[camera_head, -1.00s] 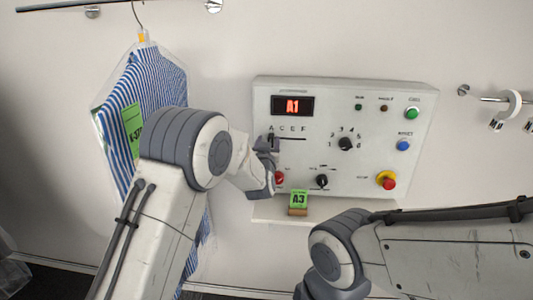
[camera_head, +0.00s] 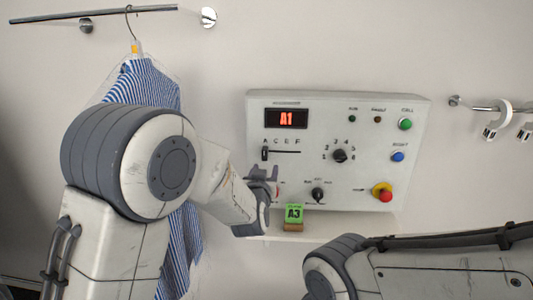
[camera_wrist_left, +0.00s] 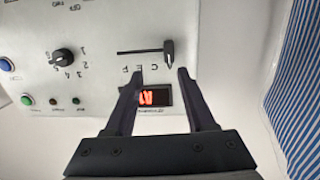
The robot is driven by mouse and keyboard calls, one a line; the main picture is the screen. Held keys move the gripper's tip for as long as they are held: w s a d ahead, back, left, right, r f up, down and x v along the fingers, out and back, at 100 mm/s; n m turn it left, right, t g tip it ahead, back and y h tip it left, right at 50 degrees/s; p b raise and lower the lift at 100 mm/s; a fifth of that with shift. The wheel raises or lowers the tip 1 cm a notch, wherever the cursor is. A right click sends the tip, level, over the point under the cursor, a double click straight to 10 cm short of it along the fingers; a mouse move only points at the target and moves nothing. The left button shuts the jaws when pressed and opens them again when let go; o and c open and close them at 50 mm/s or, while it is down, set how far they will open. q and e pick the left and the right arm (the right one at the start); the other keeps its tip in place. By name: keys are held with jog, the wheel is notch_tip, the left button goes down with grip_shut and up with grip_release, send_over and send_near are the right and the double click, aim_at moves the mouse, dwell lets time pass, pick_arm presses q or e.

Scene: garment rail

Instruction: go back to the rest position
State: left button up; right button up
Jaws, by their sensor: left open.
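My left gripper (camera_head: 263,175) is in front of the lower left of the white control panel (camera_head: 225,0). In the left wrist view the two dark fingers (camera_wrist_left: 161,74) are spread with nothing between them. The panel's slider knob (camera_wrist_left: 168,52) shows just beyond the fingertips, and in the head view it stands at the left end of its slot, under the A (camera_head: 265,153). The red display (camera_head: 287,118) reads A1. My right arm enters at lower right, and its gripper is out of view.
A striped blue shirt in clear film (camera_head: 180,250) hangs from a rail (camera_head: 100,14) behind my left arm. A green A3 tag (camera_head: 294,214) stands on the ledge below the panel. A rail with white tags (camera_head: 480,107) is at right.

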pick_arm(q)
jog(key=s+d+f+m+g+h, duration=0.1)
jog(key=s+d+f+g, duration=0.15)
jog(key=s, duration=0.45)
jog(key=s+d+f+m+g+h, duration=0.1)
jog(key=s+d+f+m+g, duration=0.2)
jog(key=s, duration=0.5)
jog(key=s+d+f+g+h, duration=0.1)
jog(key=s+f+g, duration=0.1)
jog(key=s+g, duration=0.4)
jog(key=s+a+f+m+g+y, duration=0.1)
jog(key=s+a, duration=0.3)
jog(key=s, duration=0.6)
jog(key=s+a+f+m+g+y, duration=0.1)
jog(key=s+a+g, duration=0.3)
jog(key=s, duration=0.7)
jog(key=shift+s+a+f+y, duration=0.15)
jog(key=shift+s+f+y, duration=0.05)
jog(key=shift+f+y, duration=0.5)
jog(key=shift+g, duration=0.25)
